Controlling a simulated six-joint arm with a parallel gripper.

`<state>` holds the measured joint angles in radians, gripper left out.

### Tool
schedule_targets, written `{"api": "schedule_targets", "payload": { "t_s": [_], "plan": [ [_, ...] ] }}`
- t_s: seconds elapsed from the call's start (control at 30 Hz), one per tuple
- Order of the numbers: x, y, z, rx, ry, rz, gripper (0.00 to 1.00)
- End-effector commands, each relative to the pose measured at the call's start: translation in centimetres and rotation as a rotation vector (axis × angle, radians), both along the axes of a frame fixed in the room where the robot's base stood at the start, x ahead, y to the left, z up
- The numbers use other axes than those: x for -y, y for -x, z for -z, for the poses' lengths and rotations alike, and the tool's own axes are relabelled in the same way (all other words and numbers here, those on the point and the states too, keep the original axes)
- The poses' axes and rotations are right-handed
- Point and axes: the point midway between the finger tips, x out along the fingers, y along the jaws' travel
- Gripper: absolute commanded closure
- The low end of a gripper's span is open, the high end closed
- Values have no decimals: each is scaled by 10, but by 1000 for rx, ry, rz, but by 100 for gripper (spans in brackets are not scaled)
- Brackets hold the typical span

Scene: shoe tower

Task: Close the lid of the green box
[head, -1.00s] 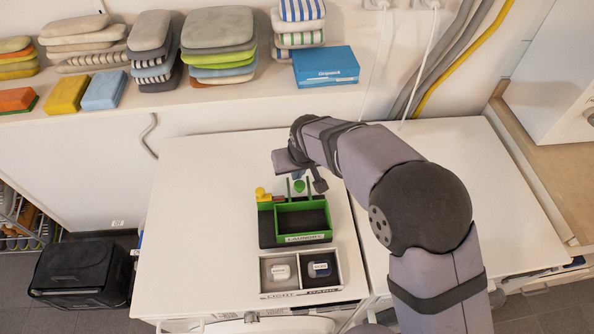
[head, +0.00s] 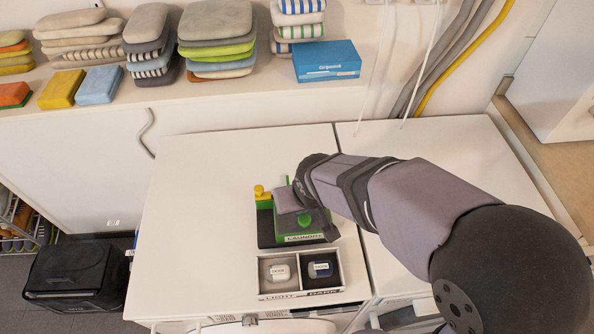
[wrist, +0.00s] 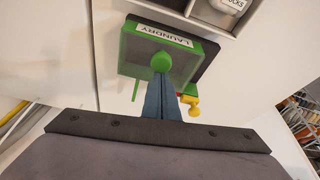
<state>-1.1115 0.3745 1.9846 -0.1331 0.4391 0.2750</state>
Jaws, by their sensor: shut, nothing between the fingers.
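The green box (head: 262,227), labelled LAUNDRY, stands on the white top. It also shows in the wrist view (wrist: 126,69). Its lid, with a round green knob (head: 305,221), now lies down over the box opening; I cannot tell whether it is fully flush. In the wrist view the knob (wrist: 161,62) sits at the middle of a grey panel framed in green. My gripper (wrist: 161,85) is shut and empty, its blue-grey fingertips right at the knob, perhaps touching it. My wrist hides part of the box in the head view.
A two-part tray (head: 264,282) with a white and a dark item stands just in front of the box. A yellow knob-like piece (head: 260,191) is at the box's back left corner. The white top (head: 195,190) is clear to the left. Stacked cloths and a blue carton (head: 326,61) are behind.

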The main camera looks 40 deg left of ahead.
Motion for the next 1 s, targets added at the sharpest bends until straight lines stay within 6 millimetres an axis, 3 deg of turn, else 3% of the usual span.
{"api": "schedule_targets", "payload": {
  "t_s": [0.33,0.7,1.0],
  "plan": [
    [-4,-4,-2,0,1,1,100],
    [-33,-25,-9,-1,0,2,100],
    [-21,-15,-46,3,-5,0,100]
  ]
}}
